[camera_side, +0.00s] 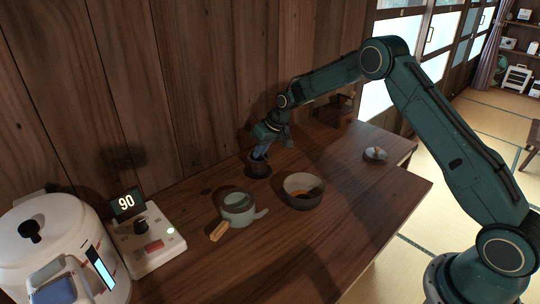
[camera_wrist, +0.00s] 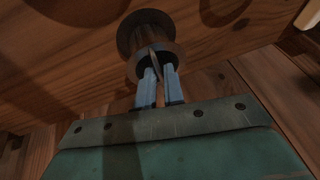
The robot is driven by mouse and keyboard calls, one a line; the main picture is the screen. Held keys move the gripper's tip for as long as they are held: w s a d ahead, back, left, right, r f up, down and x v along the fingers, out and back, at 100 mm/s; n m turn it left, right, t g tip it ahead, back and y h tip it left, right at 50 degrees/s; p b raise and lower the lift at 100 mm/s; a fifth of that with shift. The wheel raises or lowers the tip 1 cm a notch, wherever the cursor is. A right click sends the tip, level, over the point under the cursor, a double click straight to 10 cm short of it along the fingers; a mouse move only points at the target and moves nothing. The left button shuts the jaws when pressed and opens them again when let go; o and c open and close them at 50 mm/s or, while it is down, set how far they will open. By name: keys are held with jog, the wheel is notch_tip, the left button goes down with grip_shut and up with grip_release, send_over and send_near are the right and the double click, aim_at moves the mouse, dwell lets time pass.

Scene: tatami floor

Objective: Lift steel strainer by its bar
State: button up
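A small dark round vessel (camera_side: 258,170) stands on the wooden table near the wall in the side view. My gripper (camera_side: 261,151) points down into its mouth. In the wrist view, a round metal piece with a shiny rim (camera_wrist: 151,60), which looks like the strainer, lies beyond the fingertips. A thin upright bar (camera_wrist: 155,62) shows at its middle. The two blue fingers of my gripper (camera_wrist: 160,73) are close together with a narrow gap, one on each side of the bar. I cannot tell whether they touch it. The strainer's lower part is hidden.
A grey-green teapot (camera_side: 238,208) with a wooden handle and a brown bowl (camera_side: 303,190) stand close by in front. A scale-like device showing 90 (camera_side: 150,240) and a white cooker (camera_side: 50,245) stand left. The table's front is clear.

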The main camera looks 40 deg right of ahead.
jog(key=shift+f, duration=0.1)
dwell(0.4)
grip_shut()
notch_tip(320, 180, up, 20)
dwell(0.8)
jog(key=shift+a, duration=0.15)
dwell(0.5)
